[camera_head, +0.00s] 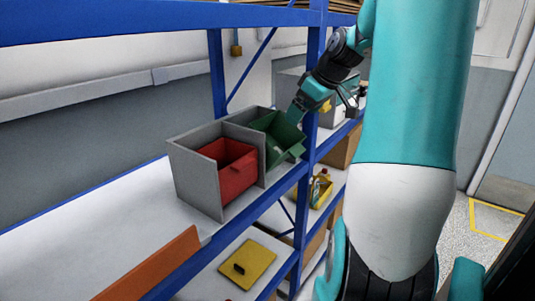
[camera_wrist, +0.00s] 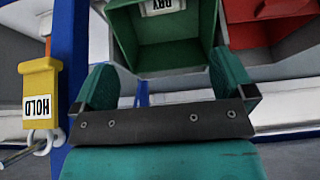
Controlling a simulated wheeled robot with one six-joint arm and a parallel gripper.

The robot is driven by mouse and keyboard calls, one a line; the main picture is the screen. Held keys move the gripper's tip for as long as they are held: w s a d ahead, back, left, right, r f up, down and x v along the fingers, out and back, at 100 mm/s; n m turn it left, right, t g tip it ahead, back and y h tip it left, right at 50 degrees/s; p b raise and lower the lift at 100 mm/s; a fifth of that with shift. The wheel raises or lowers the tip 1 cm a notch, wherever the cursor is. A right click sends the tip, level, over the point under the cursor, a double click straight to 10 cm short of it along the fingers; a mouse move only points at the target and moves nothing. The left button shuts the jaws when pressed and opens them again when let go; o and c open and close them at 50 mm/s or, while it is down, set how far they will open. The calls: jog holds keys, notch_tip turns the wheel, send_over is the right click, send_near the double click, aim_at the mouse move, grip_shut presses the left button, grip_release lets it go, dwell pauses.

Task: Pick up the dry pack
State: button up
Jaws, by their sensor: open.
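The green bin (camera_head: 284,158) sits in the right bay of a grey two-bay holder on the blue rack's shelf. In the wrist view the green bin (camera_wrist: 170,58) is at the top, with a white label (camera_wrist: 160,7) reading DRY at the picture's edge. I cannot make out a separate dry pack; a small pale patch in the bin in the head view is too small to identify.
A red bin (camera_head: 226,170) fills the left bay of the grey holder (camera_head: 195,183). A blue rack post (camera_head: 310,125) stands close right of the green bin. A yellow HOLD tag (camera_wrist: 40,90) with a padlock hangs near my gripper. The shelf (camera_head: 100,215) left of the holder is mostly clear.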

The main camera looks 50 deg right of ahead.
jog(key=p, duration=0.3)
send_near(277, 149)
jog(key=f, duration=0.1)
jog(key=a+f, duration=0.1)
jog(key=w+f, duration=0.1)
jog(key=shift+w+a+f, duration=0.1)
jog(key=shift+a+f, duration=0.15)
jog(key=shift+f, duration=0.05)
jog(key=p+x, duration=0.1)
jog(key=x, duration=0.2)
jog(key=p+x, duration=0.1)
jog(key=shift+w+a+f+p, duration=0.1)
jog(key=shift+w+a+p, duration=0.1)
jog(key=shift+a+p, duration=0.15)
jog(key=shift+w+f, duration=0.25)
jog(key=shift+f, duration=0.3)
jog(key=c, duration=0.9)
